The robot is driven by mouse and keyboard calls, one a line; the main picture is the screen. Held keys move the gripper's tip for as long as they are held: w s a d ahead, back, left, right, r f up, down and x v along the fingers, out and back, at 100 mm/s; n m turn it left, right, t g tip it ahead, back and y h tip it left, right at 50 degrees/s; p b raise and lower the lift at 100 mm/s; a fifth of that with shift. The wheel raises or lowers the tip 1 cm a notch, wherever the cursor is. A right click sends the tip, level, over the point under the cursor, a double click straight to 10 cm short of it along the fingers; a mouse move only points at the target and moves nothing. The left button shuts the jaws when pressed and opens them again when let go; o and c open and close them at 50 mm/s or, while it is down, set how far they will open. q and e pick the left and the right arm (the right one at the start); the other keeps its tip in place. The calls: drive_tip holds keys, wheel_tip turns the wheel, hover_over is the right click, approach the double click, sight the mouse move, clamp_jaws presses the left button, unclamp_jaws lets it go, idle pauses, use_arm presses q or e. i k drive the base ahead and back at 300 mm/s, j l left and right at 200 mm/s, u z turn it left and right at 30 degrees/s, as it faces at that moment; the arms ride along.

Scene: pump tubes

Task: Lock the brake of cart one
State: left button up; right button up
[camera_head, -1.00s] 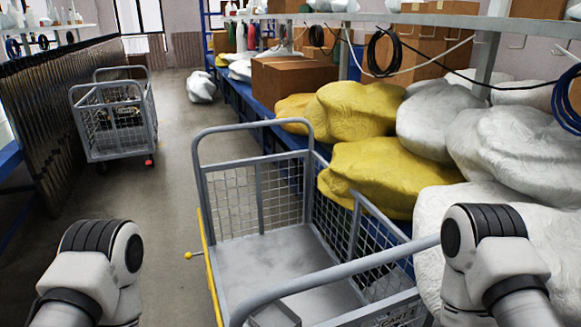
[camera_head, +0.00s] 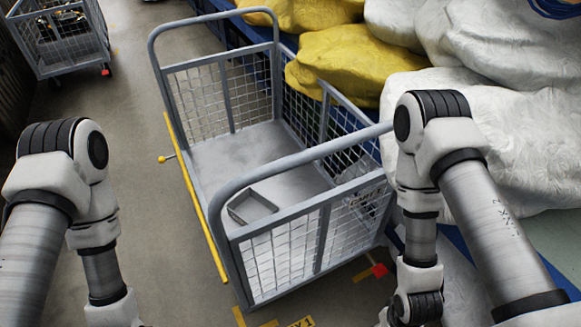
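A small grey open tray (camera_head: 252,205) lies inside the cart. A second mesh cart (camera_head: 60,40) stands at the far left. White sacks (camera_head: 480,120) and yellow sacks (camera_head: 340,70) line the right side. Yellow floor markings (camera_head: 300,322) lie at the front. The floor left of the cart is clear.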

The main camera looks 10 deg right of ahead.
sight(379, 270)
drive_tip(key=z, duration=1.2)
drive_tip(key=j+z, duration=0.2)
drive_tip(key=z, duration=0.25)
